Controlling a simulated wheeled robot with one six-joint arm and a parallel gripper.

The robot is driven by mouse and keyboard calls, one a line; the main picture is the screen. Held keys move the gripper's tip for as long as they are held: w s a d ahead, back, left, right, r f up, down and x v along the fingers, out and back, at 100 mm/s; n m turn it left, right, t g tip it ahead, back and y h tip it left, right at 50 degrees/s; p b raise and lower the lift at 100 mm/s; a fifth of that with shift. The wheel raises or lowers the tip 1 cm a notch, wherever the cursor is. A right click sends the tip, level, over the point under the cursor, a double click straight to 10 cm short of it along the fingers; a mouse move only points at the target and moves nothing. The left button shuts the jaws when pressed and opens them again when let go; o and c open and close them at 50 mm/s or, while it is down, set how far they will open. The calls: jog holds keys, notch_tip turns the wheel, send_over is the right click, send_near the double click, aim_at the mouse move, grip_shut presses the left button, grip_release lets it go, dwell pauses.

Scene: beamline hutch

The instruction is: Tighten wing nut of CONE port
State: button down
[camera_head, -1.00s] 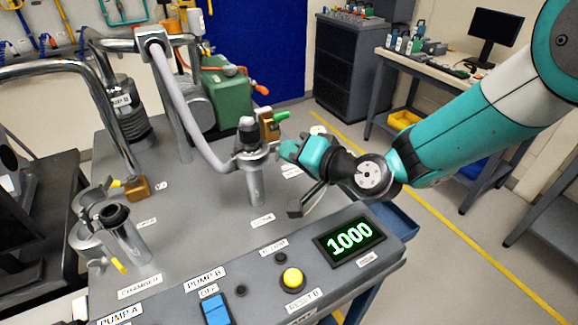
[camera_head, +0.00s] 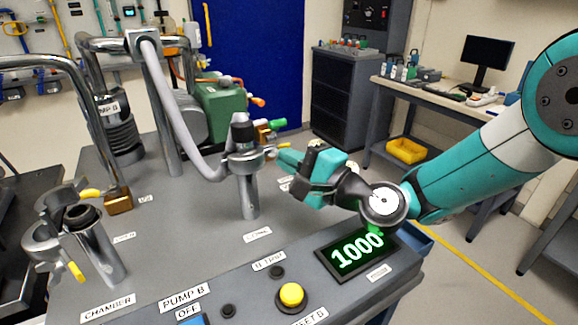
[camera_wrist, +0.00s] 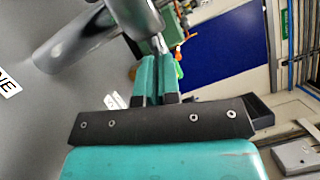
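The CONE port (camera_head: 248,195) is an upright metal pipe with a ring clamp (camera_head: 240,164) at its top, where a grey hose joins it. A small yellow wing nut (camera_head: 270,151) shows at the right side of the clamp, partly hidden. My gripper (camera_head: 283,158) is right of the clamp, its teal fingers pointing at the wing nut. In the wrist view the fingers (camera_wrist: 158,68) lie close together with a narrow gap, and a metal bolt end (camera_wrist: 158,43) shows at their tips. I cannot tell whether they grip anything.
An open clamp with yellow wing nuts stands on the CHAMBER port (camera_head: 100,250) at the left. The front panel has a yellow button (camera_head: 291,294) and a display (camera_head: 357,246) reading 1000. A green pump (camera_head: 218,112) stands behind the CONE port.

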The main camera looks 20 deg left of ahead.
jog(key=shift+f+m+t+b, duration=0.2)
jog(key=shift+m+t+b, duration=0.15)
jog(key=shift+m, duration=0.65)
jog(key=c, duration=1.6)
grip_release()
jog(key=shift+d, duration=0.1)
jog(key=shift+y, duration=0.3)
jog(key=shift+r, duration=0.15)
